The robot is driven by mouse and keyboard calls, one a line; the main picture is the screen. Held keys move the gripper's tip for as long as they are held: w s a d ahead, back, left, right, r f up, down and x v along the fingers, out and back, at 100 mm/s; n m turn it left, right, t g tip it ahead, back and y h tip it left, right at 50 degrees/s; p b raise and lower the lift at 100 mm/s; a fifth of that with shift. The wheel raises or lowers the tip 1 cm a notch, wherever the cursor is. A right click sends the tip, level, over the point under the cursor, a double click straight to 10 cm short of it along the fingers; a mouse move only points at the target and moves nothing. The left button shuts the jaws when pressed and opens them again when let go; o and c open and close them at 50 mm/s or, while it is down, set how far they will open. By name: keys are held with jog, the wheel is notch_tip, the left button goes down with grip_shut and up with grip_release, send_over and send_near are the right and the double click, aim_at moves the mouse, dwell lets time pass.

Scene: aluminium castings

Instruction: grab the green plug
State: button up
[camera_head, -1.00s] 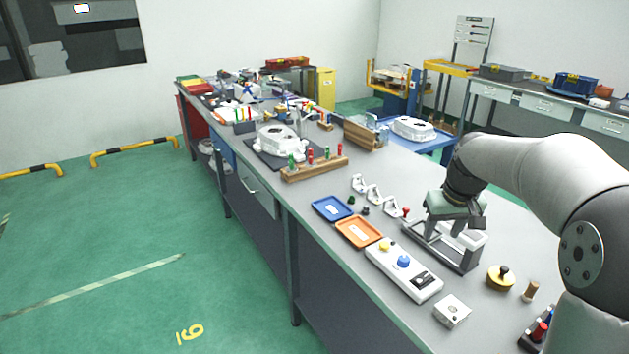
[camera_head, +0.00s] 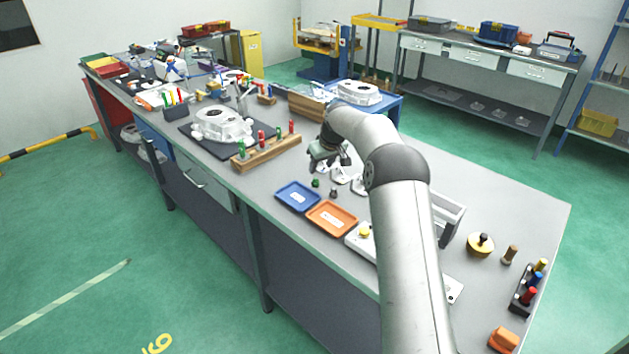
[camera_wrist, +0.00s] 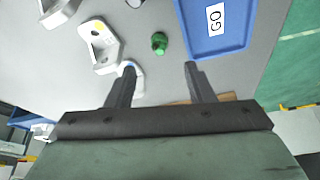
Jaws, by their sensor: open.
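The small green plug (camera_head: 315,183) sits on the grey bench just right of the blue tray, near its far corner. In the wrist view the green plug (camera_wrist: 159,42) lies beyond my fingertips, in line with the gap between them. My gripper (camera_wrist: 160,69) is open with nothing between its fingers. In the head view my gripper (camera_head: 329,163) hangs above the bench, close to the plug; its fingertips are hard to make out there.
The blue tray (camera_head: 284,190) and orange tray (camera_head: 320,226) lie beside the plug. A small dark plug (camera_head: 333,192) is close to it. White castings (camera_wrist: 100,46) stand on its other side. A wooden rack of coloured pegs (camera_head: 266,152) stands farther back.

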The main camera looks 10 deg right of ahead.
aim_at(317, 181)
jog(key=x, duration=0.3)
jog(key=shift+p+x, duration=1.2)
jog(key=shift+x, duration=1.45)
jog(key=shift+s+d+f, duration=0.1)
jog(key=shift+s+d, duration=0.05)
jog(key=shift+s, duration=0.05)
grip_shut()
